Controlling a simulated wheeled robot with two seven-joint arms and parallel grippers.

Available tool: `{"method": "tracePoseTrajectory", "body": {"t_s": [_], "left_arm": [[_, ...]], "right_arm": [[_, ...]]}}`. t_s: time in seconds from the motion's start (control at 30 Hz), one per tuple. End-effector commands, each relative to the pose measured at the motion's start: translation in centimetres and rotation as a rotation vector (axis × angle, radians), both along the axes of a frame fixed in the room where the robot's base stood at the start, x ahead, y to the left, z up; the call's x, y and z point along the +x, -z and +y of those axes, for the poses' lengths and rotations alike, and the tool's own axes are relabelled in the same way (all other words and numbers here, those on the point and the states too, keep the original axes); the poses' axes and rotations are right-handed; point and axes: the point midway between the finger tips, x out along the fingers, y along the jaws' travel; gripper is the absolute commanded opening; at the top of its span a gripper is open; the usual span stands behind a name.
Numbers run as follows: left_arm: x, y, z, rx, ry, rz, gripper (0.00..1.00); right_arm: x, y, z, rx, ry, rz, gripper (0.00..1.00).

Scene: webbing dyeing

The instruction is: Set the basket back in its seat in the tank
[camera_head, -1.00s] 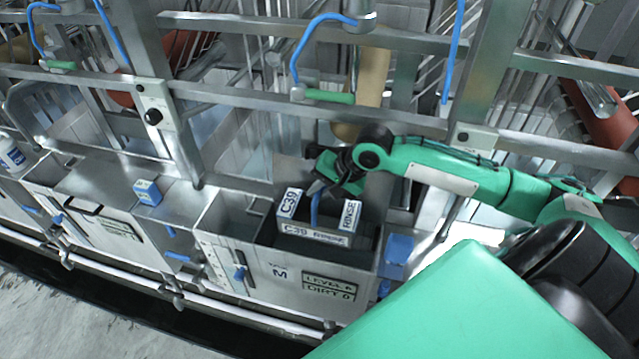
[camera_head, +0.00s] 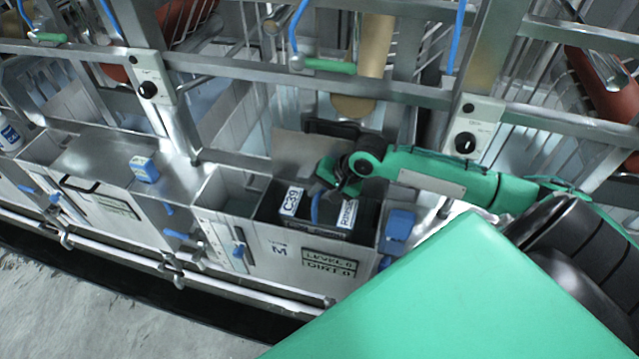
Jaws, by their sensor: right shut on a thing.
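The basket (camera_head: 291,202), with white C39 labels and a blue handle (camera_head: 316,209), is down inside the dark right-hand compartment of the steel tank (camera_head: 262,262). Its top labels show near the tank's rim level; its lower part is hidden by the front wall. I cannot tell whether its bottom rests on the seat. My right gripper (camera_head: 328,185) is above the basket, shut on its handle, and partly covers the basket's back. My left gripper is not in view.
An empty-looking compartment (camera_head: 233,190) lies left of the basket. A blue box (camera_head: 398,224) sits at the tank's right end, and a blue-and-white box (camera_head: 144,169) on the neighbouring tank's top. A steel rail (camera_head: 300,93) and a tan roller (camera_head: 362,75) are behind my gripper.

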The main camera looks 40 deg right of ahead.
Motion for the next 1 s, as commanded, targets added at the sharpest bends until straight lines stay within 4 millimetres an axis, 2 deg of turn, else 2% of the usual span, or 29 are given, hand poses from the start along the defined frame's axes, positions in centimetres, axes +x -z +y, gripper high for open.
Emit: {"method": "tracePoseTrajectory", "body": {"t_s": [1.0], "left_arm": [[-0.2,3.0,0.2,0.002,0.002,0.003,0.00]], "right_arm": [[0.0,10.2,0.0,0.001,0.000,-0.001,0.00]]}}
